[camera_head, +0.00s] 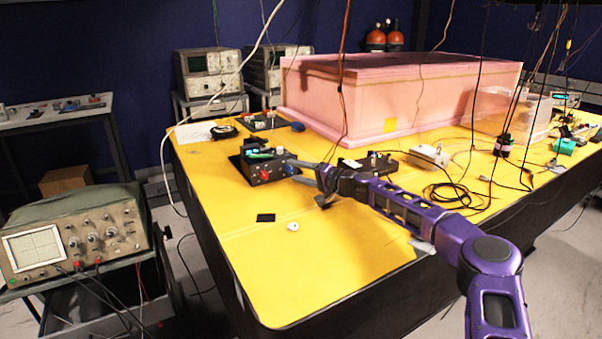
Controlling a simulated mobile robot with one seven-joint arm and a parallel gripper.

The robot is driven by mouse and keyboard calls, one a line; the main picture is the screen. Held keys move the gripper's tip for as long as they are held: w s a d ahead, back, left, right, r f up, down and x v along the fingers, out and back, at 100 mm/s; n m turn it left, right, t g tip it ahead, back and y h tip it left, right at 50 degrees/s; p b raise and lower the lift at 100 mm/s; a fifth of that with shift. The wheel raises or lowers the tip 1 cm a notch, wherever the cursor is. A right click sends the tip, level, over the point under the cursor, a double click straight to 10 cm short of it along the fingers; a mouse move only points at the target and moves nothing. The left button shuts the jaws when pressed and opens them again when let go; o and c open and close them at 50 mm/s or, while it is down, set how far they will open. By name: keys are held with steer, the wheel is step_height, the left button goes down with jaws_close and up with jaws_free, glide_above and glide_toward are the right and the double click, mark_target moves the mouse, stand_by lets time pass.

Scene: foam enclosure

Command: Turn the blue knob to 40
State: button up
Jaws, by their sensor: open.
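A small black box (258,168) with a red knob (264,176) and a blue knob (289,169) on its front face sits on the yellow table. The blue knob is right of the red one. My gripper (297,171) reaches in from the right, with its fingertips close to the blue knob. The jaws are open, one finger above the other in the picture. Whether the fingers touch the knob cannot be told at this size. No scale or number around the knob is readable.
A pink foam enclosure (395,98) stands behind on the yellow table (340,260). A dark plate with small parts (368,163) lies behind my gripper. A black square (265,217) and a small white piece (293,227) lie in front. The table's front area is mostly clear.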

steer(key=v, duration=1.7)
steer(key=shift+s+d+p, duration=0.15)
steer(key=shift+s+p, duration=0.05)
steer(key=shift+p, duration=0.1)
